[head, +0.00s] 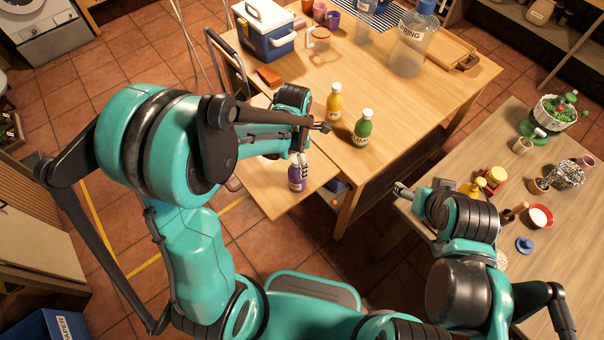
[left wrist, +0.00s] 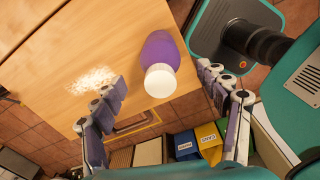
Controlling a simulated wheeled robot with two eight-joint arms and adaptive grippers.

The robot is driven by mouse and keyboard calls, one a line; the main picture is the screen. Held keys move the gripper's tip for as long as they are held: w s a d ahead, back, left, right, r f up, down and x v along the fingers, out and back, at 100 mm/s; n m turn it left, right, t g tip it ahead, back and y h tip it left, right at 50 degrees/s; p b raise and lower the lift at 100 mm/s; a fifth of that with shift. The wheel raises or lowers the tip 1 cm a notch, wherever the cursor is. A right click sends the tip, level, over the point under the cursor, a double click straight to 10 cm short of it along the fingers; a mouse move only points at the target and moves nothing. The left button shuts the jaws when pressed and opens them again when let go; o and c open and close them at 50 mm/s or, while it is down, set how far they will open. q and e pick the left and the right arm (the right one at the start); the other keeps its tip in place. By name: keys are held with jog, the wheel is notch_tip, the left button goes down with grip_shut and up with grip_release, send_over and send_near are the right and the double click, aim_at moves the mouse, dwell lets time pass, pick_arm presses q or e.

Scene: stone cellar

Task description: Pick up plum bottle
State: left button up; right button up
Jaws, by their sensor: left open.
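The plum bottle (head: 296,178) is purple and stands on the lower wooden leaf in front of the big table, partly hidden by my left gripper (head: 299,158). In the left wrist view the plum bottle (left wrist: 160,50) shows its purple body and white cap between the spread fingers of my left gripper (left wrist: 163,84). The fingers are open, with gaps to the bottle on both sides. My right gripper (head: 403,190) is by the left edge of the right-hand table, away from the bottle; its fingers are too small to read.
A yellow bottle (head: 334,102) and a green bottle (head: 363,128) stand on the big table (head: 420,115) just behind. A blue cooler (head: 264,30) and a clear jar (head: 408,50) are farther back. A white scattered patch (left wrist: 92,80) lies left of the plum bottle in the wrist view.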

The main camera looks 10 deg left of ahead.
aim_at(297, 171)
pick_arm(q)
jog(key=f+b, duration=0.1)
jog(key=f, duration=0.2)
jog(key=f+b, duration=0.1)
jog(key=f, duration=0.3)
jog(key=shift+w+d, duration=0.1)
jog(key=shift+d, duration=0.1)
jog(key=shift+r, duration=0.1)
jog(key=c, duration=1.6)
